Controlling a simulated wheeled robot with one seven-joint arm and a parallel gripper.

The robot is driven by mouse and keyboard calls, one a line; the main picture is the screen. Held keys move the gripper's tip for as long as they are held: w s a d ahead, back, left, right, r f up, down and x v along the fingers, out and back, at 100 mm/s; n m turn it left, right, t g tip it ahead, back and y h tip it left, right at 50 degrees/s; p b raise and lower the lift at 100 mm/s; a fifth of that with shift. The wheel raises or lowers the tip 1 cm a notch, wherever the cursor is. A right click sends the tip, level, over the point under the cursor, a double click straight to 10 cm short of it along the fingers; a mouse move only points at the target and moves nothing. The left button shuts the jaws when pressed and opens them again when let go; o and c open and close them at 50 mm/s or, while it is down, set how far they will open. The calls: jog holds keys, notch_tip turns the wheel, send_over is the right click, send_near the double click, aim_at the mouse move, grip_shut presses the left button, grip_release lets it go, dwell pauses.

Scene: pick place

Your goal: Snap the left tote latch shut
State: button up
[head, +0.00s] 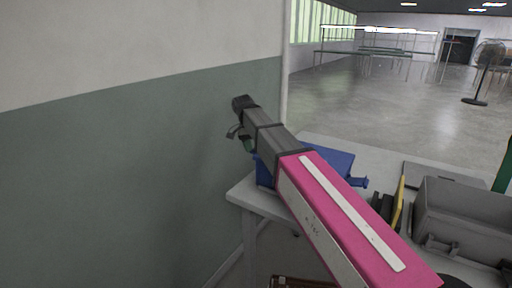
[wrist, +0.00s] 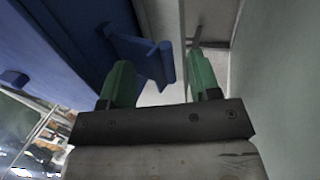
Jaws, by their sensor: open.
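A blue tote (head: 335,158) stands on the table's left part, partly hidden behind my arm. One blue latch (head: 358,182) sticks out at its right end. In the wrist view the tote wall (wrist: 60,45) fills the upper left, and a blue latch (wrist: 148,56) stands out from it, swung away from the wall. My gripper (wrist: 162,78) has green fingers, apart and empty. The latch lies just beyond the left fingertip, partly overlapped by it; contact cannot be told. In the head view my gripper (head: 243,138) is beyond the tote's left end, mostly hidden by the arm.
The light grey table (head: 248,198) carries a grey bin (head: 465,215) with latches at right, and a yellow item (head: 398,203) beside dark ones. A green and white wall (head: 130,170) stands close on the left. Open floor, a fan (head: 487,65) and racks lie beyond.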

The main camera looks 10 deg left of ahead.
jog(key=shift+c, duration=0.4)
jog(key=c, duration=0.8)
jog(key=shift+c, duration=0.2)
jog(key=shift+d+r+y, duration=0.1)
jog(key=shift+y, duration=0.2)
jog(key=y, duration=0.1)
jog(key=d+r+t+y, duration=0.1)
jog(key=y, duration=0.1)
jog(key=shift+s+d+r, duration=0.1)
jog(key=shift+s+r, duration=0.1)
jog(key=shift+s, duration=0.15)
jog(key=shift+s+d+r+t+y, duration=0.1)
jog(key=shift+d+r+t+y, duration=0.15)
jog(key=shift+y, duration=0.3)
jog(key=shift+s+d+r+t+y, duration=0.15)
jog(key=shift+t+y, duration=0.2)
jog(key=shift+y, duration=0.25)
jog(key=shift+w+d+r+t+y, duration=0.1)
jog(key=shift+d+r+t+y, duration=0.15)
jog(key=shift+y, duration=0.3)
jog(key=shift+f, duration=0.1)
jog(key=o, duration=0.9)
